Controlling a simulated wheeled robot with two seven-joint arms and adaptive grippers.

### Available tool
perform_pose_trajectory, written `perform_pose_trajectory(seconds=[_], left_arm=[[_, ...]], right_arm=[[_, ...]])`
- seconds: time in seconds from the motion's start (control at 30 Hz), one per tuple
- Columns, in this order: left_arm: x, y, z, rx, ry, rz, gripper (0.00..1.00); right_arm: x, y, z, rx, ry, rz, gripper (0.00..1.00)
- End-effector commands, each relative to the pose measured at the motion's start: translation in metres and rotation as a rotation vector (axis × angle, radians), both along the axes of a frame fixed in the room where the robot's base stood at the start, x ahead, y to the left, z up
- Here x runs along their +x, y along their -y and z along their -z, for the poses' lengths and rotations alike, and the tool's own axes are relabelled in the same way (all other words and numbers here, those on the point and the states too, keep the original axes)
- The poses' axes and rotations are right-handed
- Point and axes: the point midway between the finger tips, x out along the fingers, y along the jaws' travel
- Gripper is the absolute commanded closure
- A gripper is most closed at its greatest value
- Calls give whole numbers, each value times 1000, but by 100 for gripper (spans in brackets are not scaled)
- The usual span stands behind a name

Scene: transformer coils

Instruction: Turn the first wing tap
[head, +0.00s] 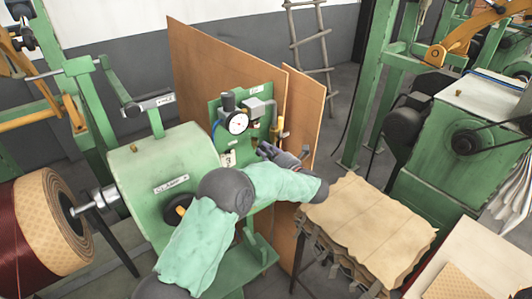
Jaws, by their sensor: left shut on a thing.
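A green panel (216,110) stands on the green machine, carrying a round white pressure gauge (237,123). Small brass-yellow fittings show at its right side, one by the gripper (255,132) and one farther right (274,129). My left gripper (263,149) reaches up to the panel below these fittings. It is shut on a small part there, which I take to be the wing tap. The dark fingers largely hide that part, so its angle cannot be told. My right gripper is not in view.
The green machine housing (150,160) lies left of my arm, with a large dark red roll (22,235) beyond it. Brown boards (195,60) stand behind the panel. A stack of brown sheets (370,220) is at right.

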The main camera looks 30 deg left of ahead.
Motion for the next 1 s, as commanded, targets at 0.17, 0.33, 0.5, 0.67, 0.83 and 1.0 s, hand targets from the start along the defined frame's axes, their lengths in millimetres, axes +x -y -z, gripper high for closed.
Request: perform_pose_trajectory(seconds=[0.17, 0.33, 0.5, 0.67, 0.83, 1.0], left_arm=[[2, 1, 0, 64, -156, 1, 100], [2, 1, 0, 125, -303, 1, 100], [3, 2, 0, 179, -435, 1, 100], [4, 2, 1, 222, -537, 1, 100], [4, 2, 2, 254, -614, 1, 100], [4, 2, 2, 273, -659, 1, 100]], right_arm=[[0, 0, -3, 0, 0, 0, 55], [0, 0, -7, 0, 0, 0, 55], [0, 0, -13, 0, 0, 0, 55], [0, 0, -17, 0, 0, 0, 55], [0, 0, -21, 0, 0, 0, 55], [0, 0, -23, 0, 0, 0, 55]])
